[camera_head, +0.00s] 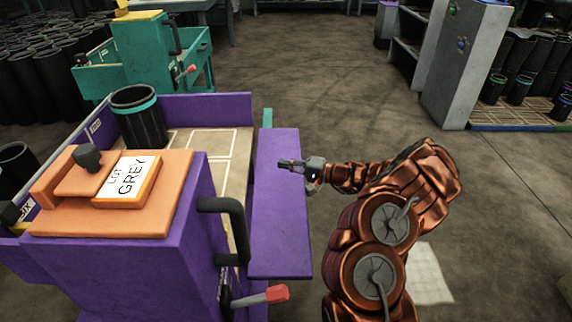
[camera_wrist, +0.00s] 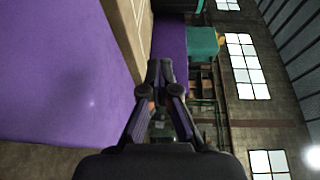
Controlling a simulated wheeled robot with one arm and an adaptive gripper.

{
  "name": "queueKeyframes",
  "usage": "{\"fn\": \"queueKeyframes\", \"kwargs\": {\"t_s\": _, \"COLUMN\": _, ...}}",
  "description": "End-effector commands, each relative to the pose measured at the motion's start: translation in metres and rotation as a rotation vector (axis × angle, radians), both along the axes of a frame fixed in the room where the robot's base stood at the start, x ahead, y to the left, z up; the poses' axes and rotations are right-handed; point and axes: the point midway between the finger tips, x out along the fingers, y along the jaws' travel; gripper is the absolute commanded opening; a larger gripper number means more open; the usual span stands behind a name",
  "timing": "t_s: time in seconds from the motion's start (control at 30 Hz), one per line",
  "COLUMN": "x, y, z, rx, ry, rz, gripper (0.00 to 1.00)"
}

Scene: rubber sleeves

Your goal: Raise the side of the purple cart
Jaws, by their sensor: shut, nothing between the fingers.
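The purple cart (camera_head: 190,250) stands at the left of the head view. Its near-right side panel (camera_head: 280,225) is a long purple flap along the right edge of the bed, leaning outward from it; I cannot tell its exact angle. The panel fills the left of the wrist view (camera_wrist: 60,90). My gripper (camera_head: 284,162) is shut and empty. Its fingertips overlap the panel's outer part in the head view; whether they touch it is unclear. In the wrist view the closed fingertips (camera_wrist: 160,70) are right of the panel.
A black tube with a teal band (camera_head: 139,118) stands on the cart bed. A black handle (camera_head: 228,222) and a red-tipped lever (camera_head: 276,293) are at the cart's near end. A teal cart (camera_head: 150,60) stands behind.

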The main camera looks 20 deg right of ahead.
Motion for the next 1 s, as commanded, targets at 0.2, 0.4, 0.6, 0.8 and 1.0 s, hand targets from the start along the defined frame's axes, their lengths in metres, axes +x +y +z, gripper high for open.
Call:
{"fn": "queueKeyframes", "kwargs": {"t_s": 0.2, "x": 0.0000, "y": 0.0000, "z": 0.0000, "rx": 0.000, "ry": 0.000, "rz": 0.000, "gripper": 0.00}}
{"fn": "queueKeyframes", "kwargs": {"t_s": 0.4, "x": 0.0000, "y": 0.0000, "z": -0.0001, "rx": 0.000, "ry": 0.000, "rz": 0.000, "gripper": 0.02}}
{"fn": "queueKeyframes", "kwargs": {"t_s": 0.6, "x": 0.0000, "y": 0.0000, "z": 0.0001, "rx": 0.000, "ry": 0.000, "rz": 0.000, "gripper": 0.23}}
{"fn": "queueKeyframes", "kwargs": {"t_s": 0.8, "x": 0.0000, "y": 0.0000, "z": -0.0001, "rx": 0.000, "ry": 0.000, "rz": 0.000, "gripper": 0.27}}
{"fn": "queueKeyframes", "kwargs": {"t_s": 1.0, "x": -0.0021, "y": -0.0025, "z": 0.0002, "rx": 0.000, "ry": 0.000, "rz": -0.001, "gripper": 0.27}}
